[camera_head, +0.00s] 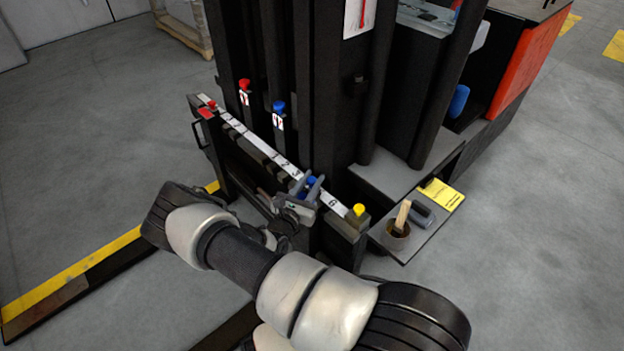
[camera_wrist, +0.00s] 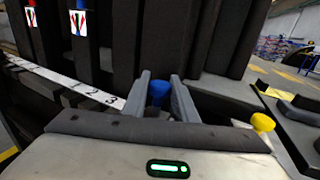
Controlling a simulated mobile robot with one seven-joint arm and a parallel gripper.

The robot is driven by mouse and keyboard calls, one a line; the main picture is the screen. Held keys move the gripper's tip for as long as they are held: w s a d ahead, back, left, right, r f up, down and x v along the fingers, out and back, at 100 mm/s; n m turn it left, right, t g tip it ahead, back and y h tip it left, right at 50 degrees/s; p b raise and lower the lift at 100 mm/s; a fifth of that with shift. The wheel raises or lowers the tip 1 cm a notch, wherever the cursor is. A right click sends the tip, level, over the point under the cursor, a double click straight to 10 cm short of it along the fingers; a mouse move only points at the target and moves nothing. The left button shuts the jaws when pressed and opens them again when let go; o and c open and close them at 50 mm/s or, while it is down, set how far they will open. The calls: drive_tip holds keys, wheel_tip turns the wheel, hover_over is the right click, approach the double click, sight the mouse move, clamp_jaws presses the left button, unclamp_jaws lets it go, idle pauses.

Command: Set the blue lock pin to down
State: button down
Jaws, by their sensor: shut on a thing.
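My gripper (camera_head: 307,191) is at the numbered white strip on the black carriage bar, near its right part. Its two grey fingers are shut on a blue pin knob (camera_wrist: 158,90), one finger on each side. The same blue knob (camera_head: 312,182) shows between the fingers in the head view. The pin's lower part is hidden by the fingers and palm, so I cannot tell whether it is up or down. A second blue knob (camera_head: 279,106) tops a short post with an arrow label, further back and to the left, apart from my gripper.
A yellow knob (camera_head: 359,209) stands at the bar's right end, close to my gripper. A red knob (camera_head: 212,104) is at the left end, and another red knob (camera_head: 244,84) tops a labelled post. Dark mast columns rise behind. A tray (camera_head: 408,240) lies to the right.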

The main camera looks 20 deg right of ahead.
wheel_tip(320, 180, down, 2)
drive_tip(key=shift+f, duration=0.15)
drive_tip(key=c, duration=1.5)
unclamp_jaws()
drive_tip(key=shift+o, duration=0.2)
drive_tip(key=shift+s+a, duration=0.35)
drive_tip(key=shift+a, duration=0.1)
drive_tip(key=p+v, duration=0.2)
drive_tip(key=v, duration=1.4)
drive_tip(key=shift+p, duration=0.3)
